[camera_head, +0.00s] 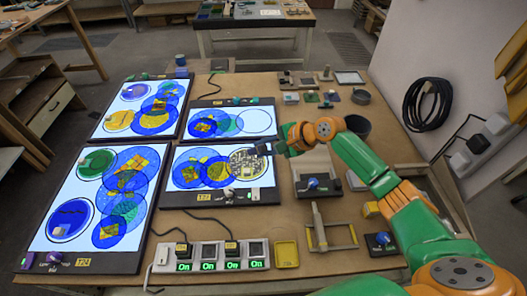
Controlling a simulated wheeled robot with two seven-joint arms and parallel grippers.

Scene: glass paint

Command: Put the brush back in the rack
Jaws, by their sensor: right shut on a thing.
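My right arm reaches in from the right, and its dark gripper (279,146) is over the right edge of the lower middle light panel (266,180). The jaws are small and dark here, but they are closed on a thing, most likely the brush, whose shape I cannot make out. A grey patterned disc (248,163) lies on that panel just left of and below the gripper. A wooden frame with an upright post (318,228) stands at the table's front; I cannot tell whether it is the brush rack. My left gripper is not in view.
Lit panels with coloured glass discs fill the table's left half, including a tall front one (99,205). A power strip (210,256) with lit switches and a yellow tray (287,254) lie in front. A dark round container (357,126) stands behind my right arm.

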